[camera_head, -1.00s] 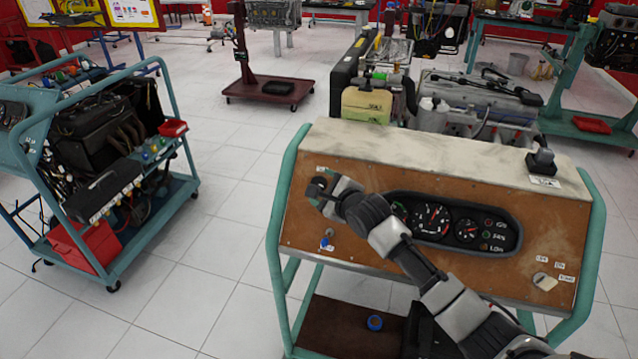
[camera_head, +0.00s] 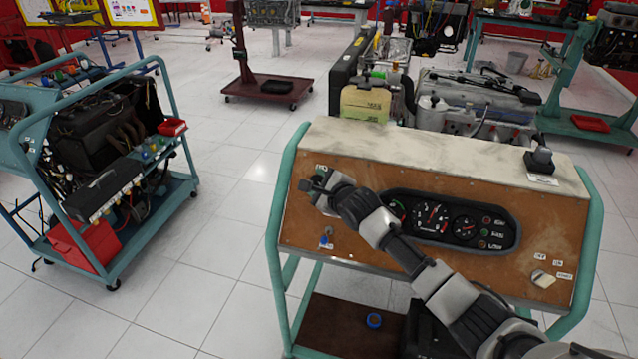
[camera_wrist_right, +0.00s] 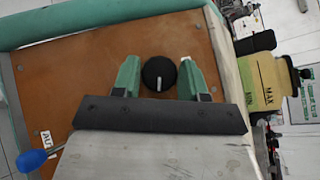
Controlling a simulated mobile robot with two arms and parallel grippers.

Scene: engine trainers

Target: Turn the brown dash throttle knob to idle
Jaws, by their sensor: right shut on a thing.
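The brown dash panel (camera_head: 350,232) faces me on a teal-framed engine stand. In the right wrist view, a round black knob (camera_wrist_right: 160,73) with a white pointer line sits on the brown panel (camera_wrist_right: 95,75). The pointer line lies upright in that picture. My right gripper (camera_wrist_right: 158,76) has its two teal fingers on either side of the knob and is shut on it. In the head view, my right gripper (camera_head: 312,187) is at the panel's upper left and hides the knob. My left gripper is not in view.
A gauge cluster (camera_head: 450,221) lies right of my right wrist. A blue-tipped lever (camera_head: 325,241) is below the gripper, and it also shows in the wrist view (camera_wrist_right: 31,160). A pale switch (camera_head: 542,279) is at lower right. Another engine trainer (camera_head: 110,180) stands left across clear floor.

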